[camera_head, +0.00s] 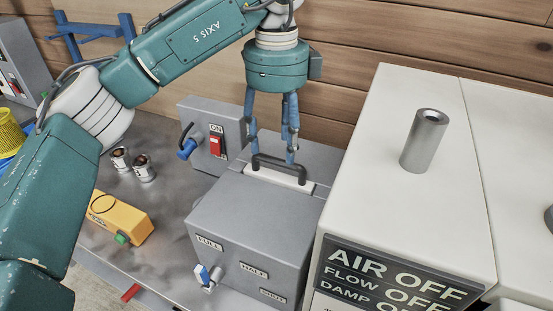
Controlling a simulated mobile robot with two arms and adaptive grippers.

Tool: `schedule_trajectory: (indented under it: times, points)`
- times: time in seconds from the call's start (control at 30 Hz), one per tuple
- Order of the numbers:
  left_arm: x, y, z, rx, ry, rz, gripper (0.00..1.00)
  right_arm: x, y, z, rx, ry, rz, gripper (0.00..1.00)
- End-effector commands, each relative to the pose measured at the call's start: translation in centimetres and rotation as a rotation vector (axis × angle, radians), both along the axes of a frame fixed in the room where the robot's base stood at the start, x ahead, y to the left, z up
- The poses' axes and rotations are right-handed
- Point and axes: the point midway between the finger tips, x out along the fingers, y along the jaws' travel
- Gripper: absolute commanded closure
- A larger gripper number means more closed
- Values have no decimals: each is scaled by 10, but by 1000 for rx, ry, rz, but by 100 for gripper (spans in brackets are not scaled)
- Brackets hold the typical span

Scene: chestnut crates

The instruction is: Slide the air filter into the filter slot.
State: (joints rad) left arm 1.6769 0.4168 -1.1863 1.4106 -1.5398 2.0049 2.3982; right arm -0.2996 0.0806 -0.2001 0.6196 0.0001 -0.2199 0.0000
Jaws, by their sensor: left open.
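The air filter (278,177) shows as a pale strip with a dark arched handle (281,164) at the top of a grey box (250,215). The filter slot is hidden beneath the strip, and I cannot tell how deep the filter sits. My left gripper (272,156) points down with its blue fingers apart, its fingertips at the handle. I cannot tell whether they touch it. My right gripper is out of view.
A white cabinet (385,165) with a metal pipe (424,140) stands close on the right. On the left are a grey switch box (208,145), two small metal cylinders (143,168) and a yellow device (121,217). A blue-handled valve (207,278) projects from the grey box's front.

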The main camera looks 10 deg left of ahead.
Motion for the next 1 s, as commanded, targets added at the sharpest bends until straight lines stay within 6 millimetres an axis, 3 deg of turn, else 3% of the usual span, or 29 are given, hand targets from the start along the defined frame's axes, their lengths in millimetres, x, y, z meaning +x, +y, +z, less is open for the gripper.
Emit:
schedule_trajectory:
  times: [0.2, 0.67, 1.0]
  points:
    - [0, 0, 33, 2, -2, 0, 46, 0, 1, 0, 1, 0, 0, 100]
    - [0, 0, 41, 0, 0, -1, 46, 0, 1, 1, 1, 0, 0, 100]
    - [0, 0, 97, 0, 0, -1, 46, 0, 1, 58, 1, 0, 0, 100]
